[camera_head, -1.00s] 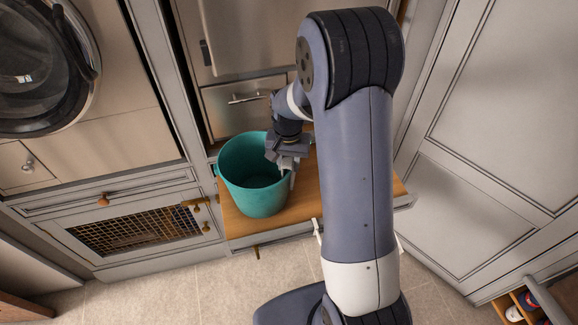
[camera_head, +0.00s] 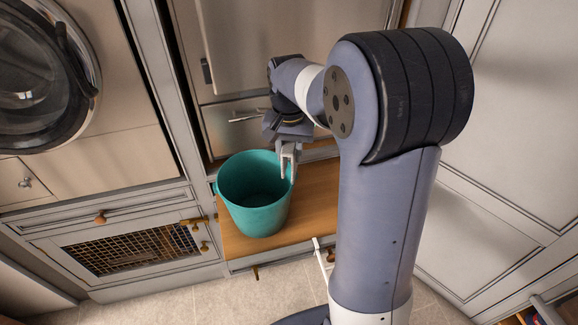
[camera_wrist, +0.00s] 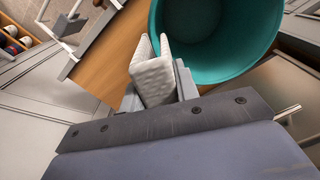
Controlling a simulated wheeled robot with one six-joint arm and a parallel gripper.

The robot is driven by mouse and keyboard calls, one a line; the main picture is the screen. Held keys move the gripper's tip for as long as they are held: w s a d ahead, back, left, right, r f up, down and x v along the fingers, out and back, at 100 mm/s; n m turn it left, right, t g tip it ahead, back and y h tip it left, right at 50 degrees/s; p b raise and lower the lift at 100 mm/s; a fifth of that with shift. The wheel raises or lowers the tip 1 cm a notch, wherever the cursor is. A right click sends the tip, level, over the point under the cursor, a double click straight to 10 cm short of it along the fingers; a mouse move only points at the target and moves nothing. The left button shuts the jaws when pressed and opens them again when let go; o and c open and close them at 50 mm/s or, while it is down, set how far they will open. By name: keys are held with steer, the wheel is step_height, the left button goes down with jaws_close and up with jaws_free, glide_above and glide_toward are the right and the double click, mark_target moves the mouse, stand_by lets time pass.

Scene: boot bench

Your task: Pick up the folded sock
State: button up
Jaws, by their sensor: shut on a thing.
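The folded sock (camera_wrist: 154,80) is white and knitted. In the wrist view it is held between the grey fingers of my gripper, its two ends pointing away from the palm. In the head view my gripper (camera_head: 288,162) points down at the right rim of the teal bucket (camera_head: 262,218). The gripper is shut on the sock. In the head view the sock is hard to tell from the pale fingers. The bucket also shows in the wrist view (camera_wrist: 245,62), just right of the sock.
The bucket stands upright on a wooden bench top (camera_head: 312,205), which is bare to its right. Cabinets and drawers surround the bench. A round-doored washing machine (camera_head: 40,70) is at upper left. A shelf with shoes (camera_wrist: 12,42) shows at the wrist view's left edge.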

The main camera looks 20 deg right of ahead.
steer(key=s+b, duration=0.3)
steer(key=s, duration=1.6)
steer(key=shift+s+f, duration=0.2)
steer(key=shift+s, duration=0.05)
